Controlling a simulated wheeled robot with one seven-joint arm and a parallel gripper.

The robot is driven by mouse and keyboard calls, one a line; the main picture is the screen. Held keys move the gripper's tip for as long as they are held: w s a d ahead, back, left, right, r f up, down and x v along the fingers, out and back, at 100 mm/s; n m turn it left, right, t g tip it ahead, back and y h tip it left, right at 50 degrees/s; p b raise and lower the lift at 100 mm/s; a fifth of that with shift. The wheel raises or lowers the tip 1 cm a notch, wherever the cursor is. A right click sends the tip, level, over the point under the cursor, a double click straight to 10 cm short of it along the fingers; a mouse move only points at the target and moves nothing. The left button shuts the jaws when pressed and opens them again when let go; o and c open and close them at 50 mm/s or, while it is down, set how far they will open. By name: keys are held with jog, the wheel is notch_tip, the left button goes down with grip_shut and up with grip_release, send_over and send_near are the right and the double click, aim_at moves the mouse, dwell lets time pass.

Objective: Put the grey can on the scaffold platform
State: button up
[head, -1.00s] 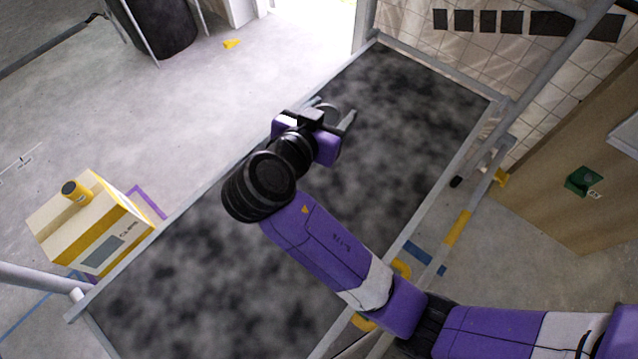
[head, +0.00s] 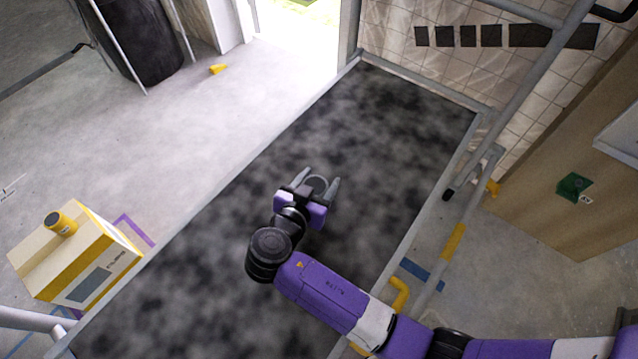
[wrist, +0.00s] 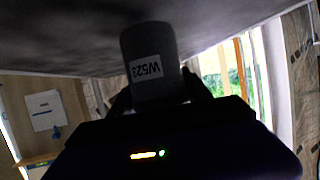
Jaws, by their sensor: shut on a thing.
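The grey can (head: 317,184) is between the fingers of my gripper (head: 318,182), which is shut on it. In the wrist view the can (wrist: 153,62) carries a white label reading W523. The scaffold platform (head: 400,110) is a long, mottled dark deck with a grey metal frame. In the head view my gripper and the can are over the middle of the deck, away from its edges. The deck also fills the top of the wrist view (wrist: 60,40). I cannot tell whether the can touches it.
The deck around the can is bare. Scaffold rails (head: 535,85) run along the right side. A yellow-and-cream box (head: 75,255) with a yellow can (head: 60,223) on top stands left of the platform. A wooden board (head: 560,180) with a green item is at right.

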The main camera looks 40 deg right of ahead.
jog(key=shift+f, duration=0.7)
jog(key=shift+f, duration=0.15)
jog(key=o, duration=1.6)
jog(key=shift+a+r, duration=0.2)
jog(key=shift+r, duration=0.05)
jog(key=v, duration=1.1)
jog(key=shift+s+a+r, duration=0.15)
jog(key=shift+s+a, duration=0.05)
jog(key=shift+w, duration=0.1)
